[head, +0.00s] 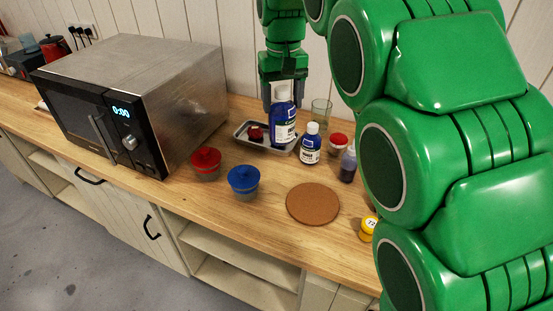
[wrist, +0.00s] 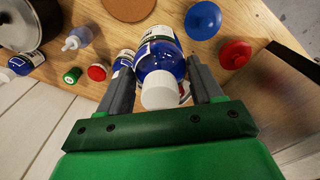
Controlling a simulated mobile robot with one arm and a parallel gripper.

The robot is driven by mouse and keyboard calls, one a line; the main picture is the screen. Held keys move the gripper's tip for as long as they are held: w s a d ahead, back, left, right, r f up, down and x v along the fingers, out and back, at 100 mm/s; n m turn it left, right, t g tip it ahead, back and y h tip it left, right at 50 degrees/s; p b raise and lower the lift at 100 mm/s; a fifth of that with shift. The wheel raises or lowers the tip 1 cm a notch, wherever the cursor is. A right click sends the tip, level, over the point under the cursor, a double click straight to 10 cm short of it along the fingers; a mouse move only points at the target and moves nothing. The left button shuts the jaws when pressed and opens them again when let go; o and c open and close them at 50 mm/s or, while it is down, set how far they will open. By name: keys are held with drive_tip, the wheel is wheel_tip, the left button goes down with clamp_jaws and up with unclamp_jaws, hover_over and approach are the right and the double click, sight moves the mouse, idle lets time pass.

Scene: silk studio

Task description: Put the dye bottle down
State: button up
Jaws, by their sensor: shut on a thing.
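The large blue dye bottle (head: 284,128) with a white cap and white label is upright in my gripper (head: 282,101), at the grey tray (head: 246,143). I cannot tell whether its base touches the tray or hangs just above it. In the wrist view the bottle (wrist: 158,58) lies between the two fingers of my gripper (wrist: 163,85), cap towards the camera. The fingers are shut on it near its upper part.
A smaller blue bottle (head: 310,146) stands close on the right, with a glass (head: 321,111) behind. A red-lidded jar (head: 206,161), a blue-lidded jar (head: 243,181) and a brown round mat (head: 313,204) are in front. A microwave (head: 150,95) stands left. The mat is bare.

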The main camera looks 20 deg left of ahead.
drive_tip(key=s+a+n, duration=0.2)
drive_tip(key=s+a, duration=0.3)
drive_tip(key=a, duration=0.1)
drive_tip(key=w+a+f, duration=0.5)
drive_tip(key=f, duration=0.4)
drive_tip(key=w+a+f, duration=0.5)
drive_tip(key=f, duration=0.4)
drive_tip(key=shift+a, duration=0.25)
idle(0.9)
drive_tip(key=shift+f, duration=0.2)
drive_tip(key=o, duration=1.7)
drive_tip(key=shift+c, duration=0.2)
